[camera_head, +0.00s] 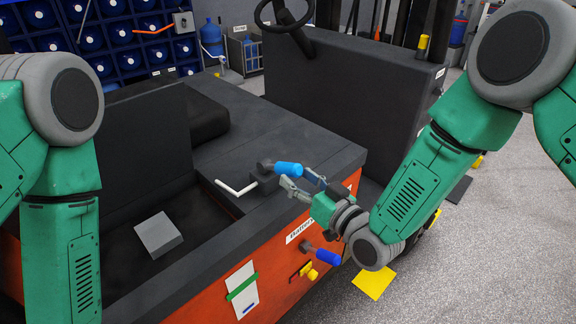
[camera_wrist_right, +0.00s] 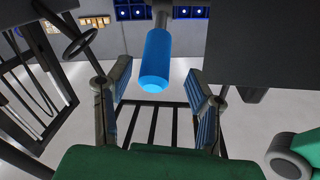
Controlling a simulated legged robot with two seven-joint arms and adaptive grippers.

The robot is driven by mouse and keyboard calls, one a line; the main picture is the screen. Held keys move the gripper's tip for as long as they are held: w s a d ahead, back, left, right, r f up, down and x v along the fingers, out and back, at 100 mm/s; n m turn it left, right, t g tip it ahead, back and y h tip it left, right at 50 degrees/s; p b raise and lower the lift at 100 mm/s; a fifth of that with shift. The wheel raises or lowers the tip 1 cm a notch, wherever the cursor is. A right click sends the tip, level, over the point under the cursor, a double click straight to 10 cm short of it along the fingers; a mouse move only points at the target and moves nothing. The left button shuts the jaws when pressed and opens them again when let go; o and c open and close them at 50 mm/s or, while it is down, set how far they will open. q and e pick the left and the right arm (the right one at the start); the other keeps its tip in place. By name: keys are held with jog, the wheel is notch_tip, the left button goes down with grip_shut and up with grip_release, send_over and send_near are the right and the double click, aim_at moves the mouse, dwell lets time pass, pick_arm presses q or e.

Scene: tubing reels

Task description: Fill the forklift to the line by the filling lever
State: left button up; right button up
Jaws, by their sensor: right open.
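The orange and black forklift (camera_head: 200,293) fills the middle of the head view, its compartment open. A lever with a light-blue handle (camera_head: 288,169) sticks out of a dark block on its top edge. My right gripper (camera_head: 299,181) is open, right at this handle. In the right wrist view the blue handle (camera_wrist_right: 155,65) hangs between the spread fingers, with gaps to both. A white strip (camera_head: 242,288) with a green band across it is on the forklift's side; a small blue mark shows near its bottom. My left gripper is outside the head view.
A darker blue handle (camera_head: 327,257) and a yellow knob (camera_head: 312,274) stick out below the label. A white bent rod (camera_head: 236,188) lies beside the block. A grey box (camera_head: 158,235) sits in the compartment. Blue reels (camera_head: 90,37) fill a back rack.

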aim_at(288, 170)
jog(key=x, duration=0.4)
jog(key=shift+w+f, duration=0.2)
jog(key=shift+w, duration=0.05)
jog(key=shift+d, duration=0.15)
jog(key=shift+c, duration=0.9)
jog(key=c, duration=0.7)
grip_shut()
